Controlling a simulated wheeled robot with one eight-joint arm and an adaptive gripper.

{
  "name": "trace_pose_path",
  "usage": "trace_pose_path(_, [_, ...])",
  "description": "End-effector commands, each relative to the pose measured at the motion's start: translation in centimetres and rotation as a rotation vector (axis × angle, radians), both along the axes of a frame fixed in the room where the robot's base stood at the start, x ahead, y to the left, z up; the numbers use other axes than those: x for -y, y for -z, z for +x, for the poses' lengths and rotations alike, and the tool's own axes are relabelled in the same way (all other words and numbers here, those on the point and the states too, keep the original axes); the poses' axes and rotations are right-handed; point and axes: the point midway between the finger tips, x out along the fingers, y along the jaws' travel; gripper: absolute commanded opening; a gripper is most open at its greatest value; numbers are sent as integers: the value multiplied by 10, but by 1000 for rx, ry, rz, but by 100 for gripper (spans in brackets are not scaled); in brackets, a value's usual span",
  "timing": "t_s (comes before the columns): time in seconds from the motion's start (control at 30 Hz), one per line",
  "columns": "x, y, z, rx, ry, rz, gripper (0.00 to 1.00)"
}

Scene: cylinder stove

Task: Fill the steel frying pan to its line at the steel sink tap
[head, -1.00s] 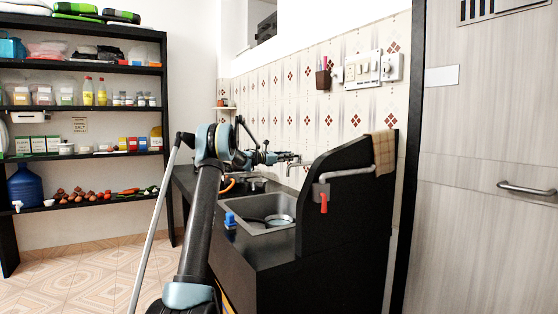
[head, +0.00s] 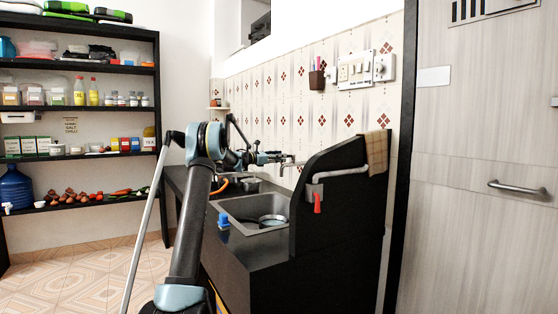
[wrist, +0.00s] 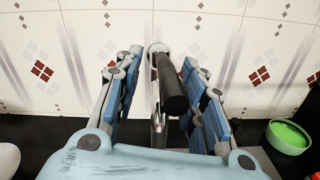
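The steel tap (head: 287,163) comes from the tiled wall above the sink. My gripper (head: 262,158) is level with the tap. In the wrist view my gripper (wrist: 161,62) is open, one finger on each side of the tap's chrome body and dark cylinder (wrist: 172,90). Gaps show between the fingers and the tap.
A blue item (head: 224,220) stands by the sink's left edge. A green bowl (wrist: 288,136) is right of my gripper in the wrist view. Floor (head: 90,275) is clear at left.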

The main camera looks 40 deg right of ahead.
Motion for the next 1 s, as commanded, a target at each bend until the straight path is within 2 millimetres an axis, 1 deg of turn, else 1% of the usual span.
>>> trace_pose_path(0.3, [-60,1,13,-1,-3,0,37])
trace_pose_path(0.4, [-77,1,16,-1,-3,0,37])
trace_pose_path(0.5, [-89,1,18,-1,-2,0,37])
trace_pose_path(0.6, [-98,1,20,-1,-3,0,37])
trace_pose_path(0.7, [-103,1,21,-1,-2,0,37])
trace_pose_path(1.0, [-105,1,21,-1,-1,0,37])
